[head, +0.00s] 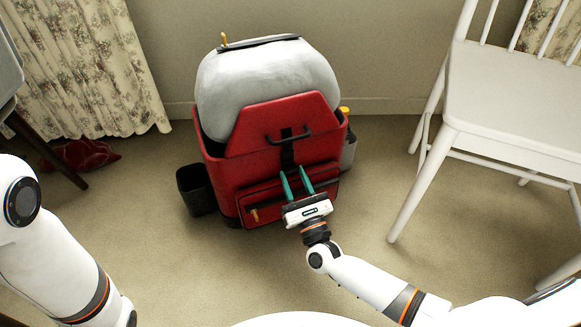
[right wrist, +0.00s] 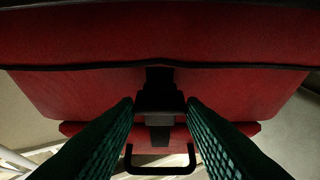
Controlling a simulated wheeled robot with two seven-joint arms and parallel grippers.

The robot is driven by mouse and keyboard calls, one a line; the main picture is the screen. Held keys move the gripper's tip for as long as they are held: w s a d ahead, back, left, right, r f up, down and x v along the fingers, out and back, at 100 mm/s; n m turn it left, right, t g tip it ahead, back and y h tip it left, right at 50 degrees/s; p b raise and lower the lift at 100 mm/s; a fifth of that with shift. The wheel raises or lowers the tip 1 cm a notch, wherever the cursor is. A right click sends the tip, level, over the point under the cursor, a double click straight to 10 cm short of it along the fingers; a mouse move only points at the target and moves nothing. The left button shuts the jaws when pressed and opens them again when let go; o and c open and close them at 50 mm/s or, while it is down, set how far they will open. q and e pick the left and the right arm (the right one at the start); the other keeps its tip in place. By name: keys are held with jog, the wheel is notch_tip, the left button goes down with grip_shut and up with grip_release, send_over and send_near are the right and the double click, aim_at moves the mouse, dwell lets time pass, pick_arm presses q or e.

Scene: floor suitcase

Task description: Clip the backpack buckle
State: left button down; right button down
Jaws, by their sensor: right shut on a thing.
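The red backpack (head: 272,125) stands upright on the carpet with a large pale grey bulge behind its flap. A black strap (head: 287,158) runs down its front. In the right wrist view, the black buckle (right wrist: 160,101) lies between the green fingers of my right gripper (right wrist: 160,108). In the head view, my right gripper (head: 294,170) reaches the strap from the front, its fingers shut on the buckle, which they partly hide. I cannot tell whether the buckle halves are joined. My left arm (head: 55,255) is at the left; its gripper is out of view.
A black carry handle (head: 289,136) sits on the flap above the strap, and a front pocket (head: 275,202) lies below. A white chair (head: 515,110) stands at right. The carpet in front is clear.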

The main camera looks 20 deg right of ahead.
jog(key=shift+r, duration=0.2)
jog(key=c, duration=1.4)
grip_release()
jog(key=o, duration=0.5)
jog(key=shift+r, duration=0.1)
jog(key=shift+s, duration=0.1)
jog(key=p+v, duration=0.3)
jog(key=v, duration=0.9)
